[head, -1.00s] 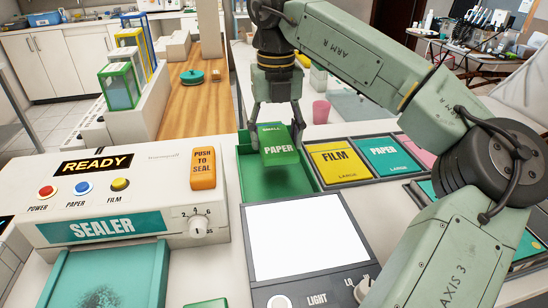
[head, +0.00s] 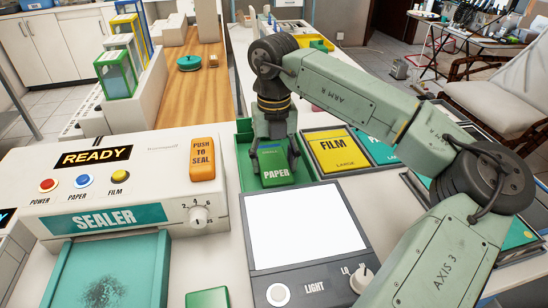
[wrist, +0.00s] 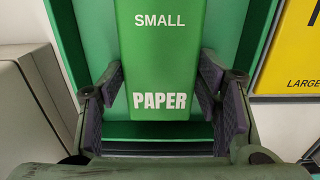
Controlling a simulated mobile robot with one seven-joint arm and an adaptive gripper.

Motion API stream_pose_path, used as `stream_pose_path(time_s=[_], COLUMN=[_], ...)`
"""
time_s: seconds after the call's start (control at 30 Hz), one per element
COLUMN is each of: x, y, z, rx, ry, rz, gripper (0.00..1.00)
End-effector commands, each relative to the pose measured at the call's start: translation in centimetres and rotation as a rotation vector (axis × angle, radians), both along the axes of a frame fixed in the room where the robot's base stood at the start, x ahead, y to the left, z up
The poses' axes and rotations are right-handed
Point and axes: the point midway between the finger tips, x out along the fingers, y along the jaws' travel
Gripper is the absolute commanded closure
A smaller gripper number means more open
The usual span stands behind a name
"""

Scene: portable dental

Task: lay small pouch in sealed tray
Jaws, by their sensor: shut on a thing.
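The small pouch is a green packet (head: 276,173) marked PAPER in the head view. In the wrist view the green pouch (wrist: 160,60) reads SMALL PAPER. My gripper (head: 274,163) is shut on it, with one dark finger pad at each side edge in the wrist view (wrist: 160,88). The pouch is inside the outline of an open green tray (head: 243,168), whose wall and floor also show in the wrist view (wrist: 86,35). I see no label on this tray. Whether the pouch touches the tray floor I cannot tell. My gripper hides the tray's middle.
The white sealer (head: 120,190) stands left of the tray, its display reading READY. A lit light panel (head: 305,225) lies in front. Large film (head: 335,147) and paper (head: 382,148) pouches lie to the right. A wooden counter (head: 205,95) lies behind.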

Motion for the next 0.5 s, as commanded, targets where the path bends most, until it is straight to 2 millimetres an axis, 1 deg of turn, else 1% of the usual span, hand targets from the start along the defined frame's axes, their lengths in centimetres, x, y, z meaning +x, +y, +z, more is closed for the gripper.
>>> stream_pose_path(time_s=[0.2, 0.23, 0.5], x=[0.01, 0.02, 0.02], y=[-0.02, -0.02, -0.02], z=[-0.44, -0.41, -0.27], rx=[0.0, 0.0, 0.0], ry=[0.0, 0.0, 0.0], rz=[0.0, 0.0, 0.0], gripper=[0.71, 0.42, 0.24])
